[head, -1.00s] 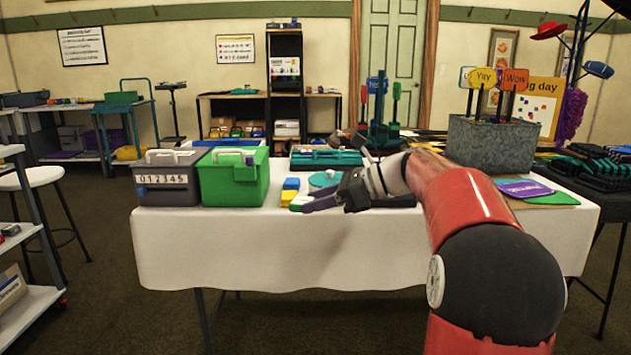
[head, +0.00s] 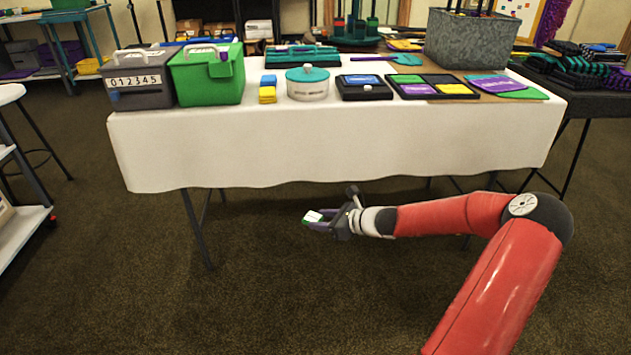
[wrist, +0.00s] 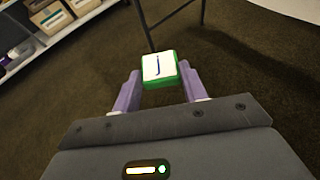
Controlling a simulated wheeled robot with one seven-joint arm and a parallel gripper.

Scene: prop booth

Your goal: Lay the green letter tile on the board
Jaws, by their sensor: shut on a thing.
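The green letter tile (wrist: 160,69) has a white face with a dark blue letter like a J. My gripper (wrist: 158,88) is shut on it, with a purple finger on each side. In the head view, my gripper (head: 318,221) holds the tile (head: 313,216) low in front of the table, below the tabletop. A black divided tray (head: 438,79) with a purple and a yellow panel lies on the right part of the table. A smaller black tray (head: 364,97) with a blue panel lies to its left. I cannot tell which of these is the board.
The white-clothed table (head: 330,150) stands beyond my gripper. On it are a grey box (head: 140,88), a green box (head: 208,78), a white teal-lidded pot (head: 307,90), stacked yellow and blue blocks (head: 268,92) and a grey planter (head: 475,42). Carpet before the table is clear.

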